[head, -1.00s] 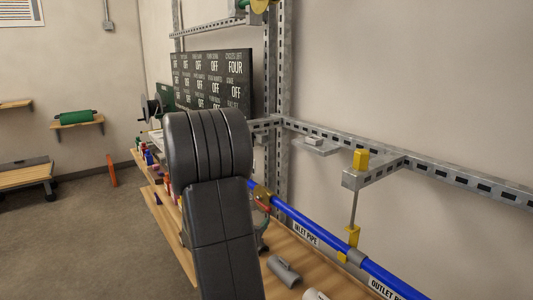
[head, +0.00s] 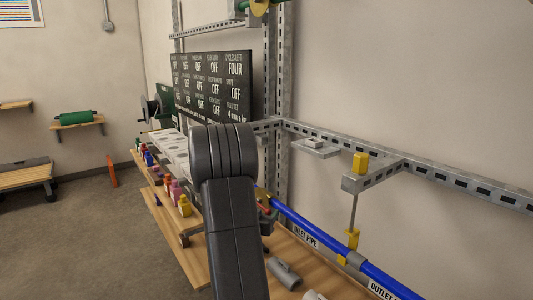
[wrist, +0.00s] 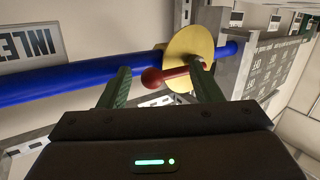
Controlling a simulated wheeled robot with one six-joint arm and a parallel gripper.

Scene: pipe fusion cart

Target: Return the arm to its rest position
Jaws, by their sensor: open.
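My gripper (wrist: 165,88) shows in the wrist view with its two green fingers apart and nothing held between them. A red lever with a round knob (wrist: 153,79) lies beyond and between the fingertips in the picture; I cannot tell the exact gap. The lever sits by a yellow disc (wrist: 188,57) on the blue pipe (wrist: 60,84).
A wooden bench (head: 283,250) with grey fittings (head: 284,272) lies below the pipe. Bottles (head: 184,205) stand on the lower shelf at left. A dark status board (head: 211,84) and slotted metal rails (head: 440,182) are behind. The floor at left (head: 90,235) is open.

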